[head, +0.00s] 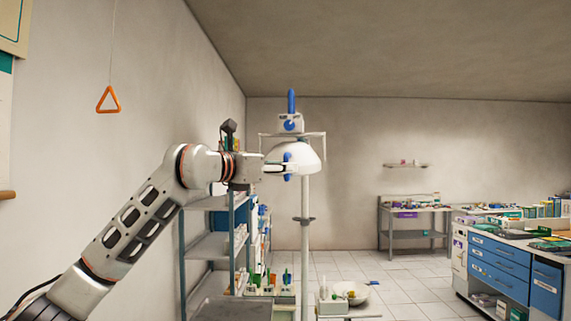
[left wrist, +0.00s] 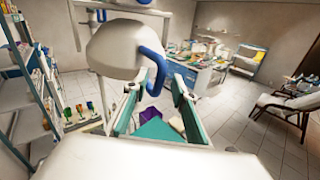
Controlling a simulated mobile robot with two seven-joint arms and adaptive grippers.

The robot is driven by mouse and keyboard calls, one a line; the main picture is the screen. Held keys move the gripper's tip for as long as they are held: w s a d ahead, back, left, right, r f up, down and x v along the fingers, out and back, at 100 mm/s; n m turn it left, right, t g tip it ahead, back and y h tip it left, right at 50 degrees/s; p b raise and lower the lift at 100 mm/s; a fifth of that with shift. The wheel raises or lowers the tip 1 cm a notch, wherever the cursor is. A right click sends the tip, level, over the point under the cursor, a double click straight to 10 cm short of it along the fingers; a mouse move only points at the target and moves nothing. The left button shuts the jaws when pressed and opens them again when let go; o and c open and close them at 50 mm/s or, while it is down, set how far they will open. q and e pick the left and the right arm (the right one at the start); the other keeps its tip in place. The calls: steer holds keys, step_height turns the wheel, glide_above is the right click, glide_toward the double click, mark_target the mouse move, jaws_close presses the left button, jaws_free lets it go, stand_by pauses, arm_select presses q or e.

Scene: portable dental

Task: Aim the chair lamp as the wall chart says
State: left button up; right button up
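The chair lamp's white domed head (head: 305,155) hangs beside a white pole (head: 305,250). A blue curved handle (head: 288,176) is on its near side, and an upright blue lever (head: 291,102) stands above it. My left gripper (head: 278,168) is at the handle. In the left wrist view, the lamp head (left wrist: 115,50) fills the upper left. The blue handle (left wrist: 158,68) reaches down between the tips of my open left gripper (left wrist: 156,84); I cannot tell if they touch. A hanging chart (head: 5,130) is cut off at the left edge, its content unreadable. My right gripper is out of view.
A metal shelf rack (head: 210,246) stands left of the pole, close under my left arm. A blue-drawer cabinet (head: 500,265) is at the right and a side table (head: 412,212) at the back. An orange triangle pull (head: 108,100) hangs by the left wall. Tiled floor between is mostly clear.

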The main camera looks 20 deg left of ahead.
arm_select(q)
steer(key=shift+x, duration=1.1)
jaws_close()
steer(key=shift+f+b, duration=0.3)
steer(key=shift+b, duration=0.25)
steer(key=shift+r, duration=0.1)
jaws_free()
steer(key=shift+a, duration=0.1)
